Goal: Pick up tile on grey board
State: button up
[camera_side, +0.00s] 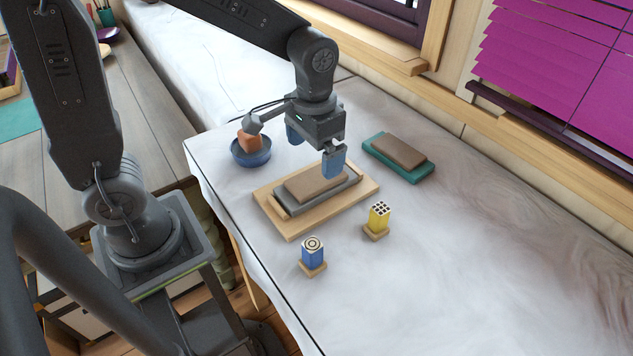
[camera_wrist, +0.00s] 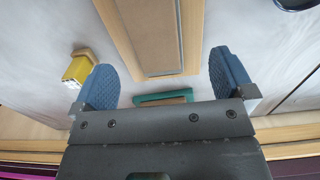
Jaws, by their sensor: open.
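A brown tile (camera_side: 317,183) lies flat on a grey board (camera_side: 349,182), which rests on a light wooden board (camera_side: 291,226). In the wrist view the tile (camera_wrist: 150,30) runs up from between my fingers to the top edge. My gripper (camera_side: 314,149) is open and empty, with blue finger pads. It hangs above the tile's far end, apart from it. In the wrist view my gripper (camera_wrist: 166,80) has one finger on either side of the tile's line. A second brown tile (camera_side: 398,151) lies on a teal board (camera_side: 414,174) farther back to the right.
A blue stamp-like block (camera_side: 312,253) with rings and a yellow one (camera_side: 379,217) with a dot grid stand on small wooden bases in front. A blue bowl (camera_side: 251,156) holding an orange block (camera_side: 249,139) stands left. The white tabletop (camera_side: 490,260) is clear at right.

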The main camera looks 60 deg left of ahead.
aim_at(316, 178)
jog(key=shift+d+f, duration=0.2)
jog(key=shift+f, duration=1.5)
jog(key=shift+d+f, duration=0.15)
jog(key=shift+f, duration=1.55)
jog(key=shift+c, duration=0.3)
jog(key=c, duration=1)
